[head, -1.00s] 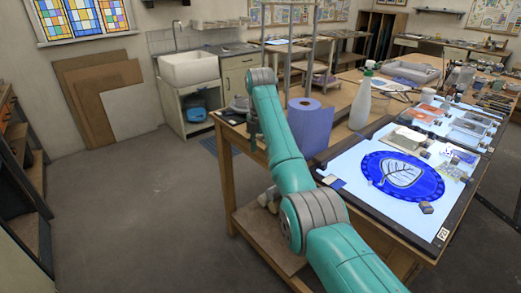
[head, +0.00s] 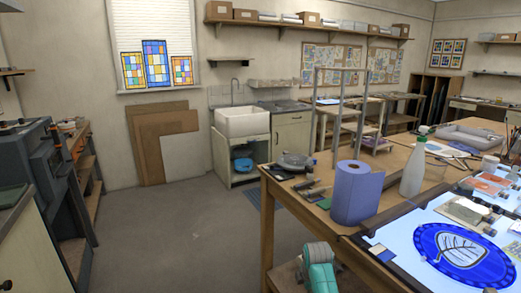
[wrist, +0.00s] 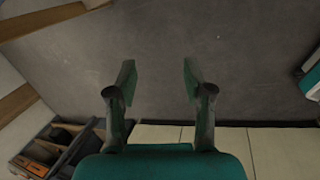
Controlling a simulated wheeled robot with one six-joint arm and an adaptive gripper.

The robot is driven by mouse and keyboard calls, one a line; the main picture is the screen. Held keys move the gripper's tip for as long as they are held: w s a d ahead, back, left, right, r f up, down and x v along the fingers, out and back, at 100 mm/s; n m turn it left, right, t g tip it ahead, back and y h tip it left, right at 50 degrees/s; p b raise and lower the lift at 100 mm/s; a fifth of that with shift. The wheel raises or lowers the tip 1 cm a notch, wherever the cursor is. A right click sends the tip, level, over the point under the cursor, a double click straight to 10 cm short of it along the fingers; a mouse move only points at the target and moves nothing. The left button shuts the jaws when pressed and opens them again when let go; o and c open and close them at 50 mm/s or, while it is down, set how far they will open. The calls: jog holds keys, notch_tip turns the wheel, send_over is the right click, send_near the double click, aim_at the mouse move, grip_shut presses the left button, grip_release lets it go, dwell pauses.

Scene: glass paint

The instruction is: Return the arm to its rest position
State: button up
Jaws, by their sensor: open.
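My gripper (wrist: 156,82) shows in the wrist view with its two fingers well apart and nothing between them. It hangs over bare grey floor. In the head view only a teal piece of my arm (head: 320,270) shows at the bottom, beside the worktable's left front edge; the gripper itself is out of that view.
The worktable (head: 408,166) at the right carries a blue paper roll (head: 357,192), a white spray bottle (head: 414,168) and a lit panel with a blue oval leaf piece (head: 464,253). Dark shelving stands at the left. The floor (head: 185,235) between is clear.

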jog(key=s+d+f+m+t, duration=0.1)
jog(key=s+f+m+t, duration=0.3)
jog(key=s+f, duration=1.15)
jog(key=s+f+m+t, duration=0.15)
jog(key=s+m, duration=0.45)
jog(key=s, duration=1.3)
jog(key=s+d+r+m+t, duration=0.1)
jog(key=s+r+m+t, duration=0.5)
jog(key=s+r, duration=2.2)
jog(key=m, duration=0.4)
jog(key=shift+d+r, duration=0.25)
jog(key=shift+d, duration=0.05)
jog(key=shift+s, duration=0.1)
